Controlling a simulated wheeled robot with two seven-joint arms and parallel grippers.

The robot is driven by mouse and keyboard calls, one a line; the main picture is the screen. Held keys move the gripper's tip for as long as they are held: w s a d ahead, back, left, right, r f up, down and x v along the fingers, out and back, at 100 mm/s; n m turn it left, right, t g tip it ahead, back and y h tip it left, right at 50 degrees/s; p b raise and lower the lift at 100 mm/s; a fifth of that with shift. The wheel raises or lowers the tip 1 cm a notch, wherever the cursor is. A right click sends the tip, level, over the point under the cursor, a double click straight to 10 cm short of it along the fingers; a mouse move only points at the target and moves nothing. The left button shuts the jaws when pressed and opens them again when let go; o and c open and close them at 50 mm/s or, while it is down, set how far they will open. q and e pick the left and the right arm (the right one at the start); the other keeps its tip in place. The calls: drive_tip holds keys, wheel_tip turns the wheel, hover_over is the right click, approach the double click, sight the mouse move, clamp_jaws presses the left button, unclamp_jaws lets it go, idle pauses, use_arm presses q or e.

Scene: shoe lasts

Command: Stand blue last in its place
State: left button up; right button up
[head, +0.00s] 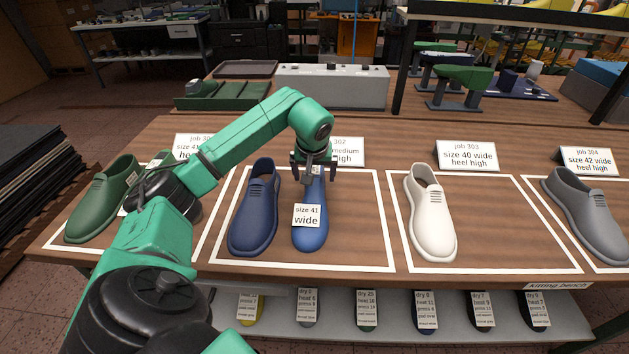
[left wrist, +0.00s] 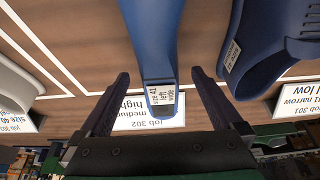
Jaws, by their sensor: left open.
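The blue last (head: 312,236) rests on the bench inside the white outline by the job 302 card, its toe towards me. A tag on it reads size 41 wide. It is just right of a dark blue shoe (head: 252,215) in the same outline. My left gripper (head: 314,172) is open above the last's heel end. In the left wrist view the open left gripper (left wrist: 160,74) has one finger on each side of the blue last (left wrist: 153,35), with gaps on both sides. The dark blue shoe (left wrist: 270,45) is at the right there. My right gripper is not in view.
A green shoe (head: 103,205), a white shoe (head: 431,220) and a grey shoe (head: 585,215) stand in neighbouring outlines. The job 302 card (head: 348,153) is behind my gripper. Bench right of the blue last is clear.

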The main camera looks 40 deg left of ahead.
sight(314, 184)
use_arm(q)
drive_tip(key=v, duration=0.8)
drive_tip(key=shift+s+d+r, duration=0.1)
drive_tip(key=shift+r, duration=0.25)
wheel_tip(314, 184, up, 4)
drive_tip(key=p, duration=0.5)
drive_tip(key=shift+r, duration=0.2)
